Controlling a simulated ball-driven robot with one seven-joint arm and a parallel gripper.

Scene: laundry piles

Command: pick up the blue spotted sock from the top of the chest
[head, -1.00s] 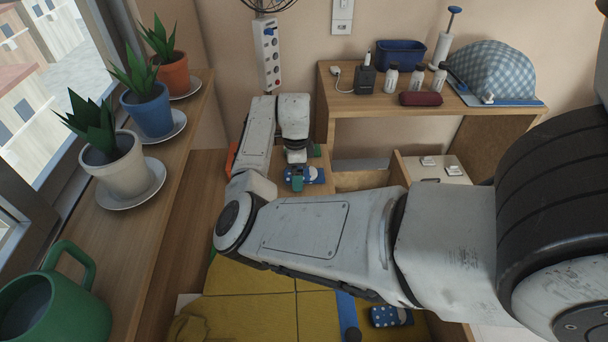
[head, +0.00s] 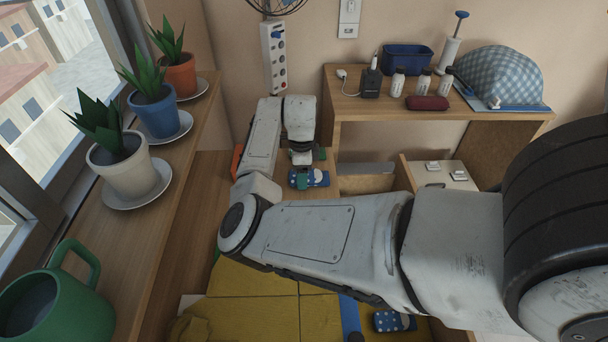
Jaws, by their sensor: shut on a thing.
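The blue spotted sock (head: 319,179) is at the wooden chest top (head: 290,191), beyond my forearm. My gripper (head: 302,170) points down at the sock's left part and is shut on it. The fingertips are small and partly hidden, so the exact grip is hard to see. A small green patch shows beside the sock's left part; I cannot tell what it belongs to. The sock looks low, at or close to the chest top; I cannot tell whether it touches. A second blue spotted piece (head: 387,321) lies lower down, near the yellow cloth (head: 255,288).
Potted plants (head: 130,172) and a green mug (head: 62,305) line the sill at left. A wooden desk (head: 385,112) with bottles, a blue bin (head: 407,58) and a checked cloth (head: 500,75) stands at back right. An open drawer (head: 437,176) is right of the chest.

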